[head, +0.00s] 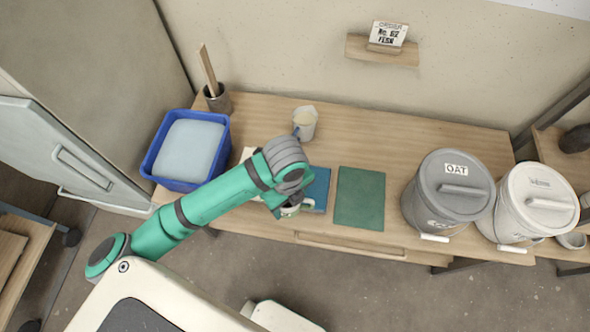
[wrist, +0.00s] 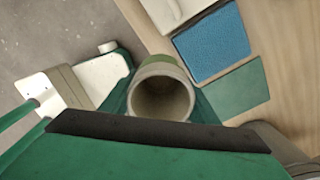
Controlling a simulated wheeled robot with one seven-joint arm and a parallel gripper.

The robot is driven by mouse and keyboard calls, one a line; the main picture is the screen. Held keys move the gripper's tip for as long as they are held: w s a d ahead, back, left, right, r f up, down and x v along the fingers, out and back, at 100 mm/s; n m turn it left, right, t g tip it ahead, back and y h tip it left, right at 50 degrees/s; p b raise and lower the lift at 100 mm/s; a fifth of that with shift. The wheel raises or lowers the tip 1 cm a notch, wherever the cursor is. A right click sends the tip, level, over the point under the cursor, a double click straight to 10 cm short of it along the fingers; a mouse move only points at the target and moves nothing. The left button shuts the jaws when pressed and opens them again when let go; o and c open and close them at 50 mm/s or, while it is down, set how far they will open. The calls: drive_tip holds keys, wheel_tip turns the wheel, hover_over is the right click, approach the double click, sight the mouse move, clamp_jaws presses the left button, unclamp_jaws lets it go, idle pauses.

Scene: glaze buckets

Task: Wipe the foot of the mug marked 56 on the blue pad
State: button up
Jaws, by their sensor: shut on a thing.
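My gripper (head: 284,204) is shut on a mug (head: 291,210), with one green finger on each side of it. In the wrist view, my gripper (wrist: 160,104) holds the mug (wrist: 161,95) with its round opening facing the camera. It looks pale inside, with a greenish outside; no number shows and its foot is hidden. The blue pad (head: 320,188) lies on the bench just right of my gripper, partly covered by it. It also shows in the wrist view (wrist: 212,41), up and right of the mug. The mug appears apart from the pad, near the bench's front edge.
A green pad (head: 360,198) lies right of the blue one. A pale pad (head: 248,154) is partly behind my arm. A blue tub (head: 157,178), a pale jug-like vessel (head: 304,122) and lidded buckets (head: 446,190) (head: 537,202) stand on the bench (head: 420,135).

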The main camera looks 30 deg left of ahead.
drive_tip(key=shift+w+d+f+m, duration=0.1)
drive_tip(key=shift+w+f+m, duration=1.35)
drive_tip(key=shift+w, duration=0.75)
drive_tip(key=shift+w+f+m, duration=1.4)
drive_tip(key=shift+w+m, duration=0.1)
drive_tip(key=shift+w, duration=0.65)
drive_tip(key=shift+w+d+f+m, duration=0.1)
drive_tip(key=shift+w+f+m, duration=1.35)
drive_tip(key=shift+w, duration=0.75)
drive_tip(key=shift+w+f, duration=0.15)
drive_tip(key=shift+f, duration=0.15)
drive_tip(key=shift+s, duration=0.25)
drive_tip(key=shift+w+f, duration=0.1)
drive_tip(key=shift+f, duration=0.45)
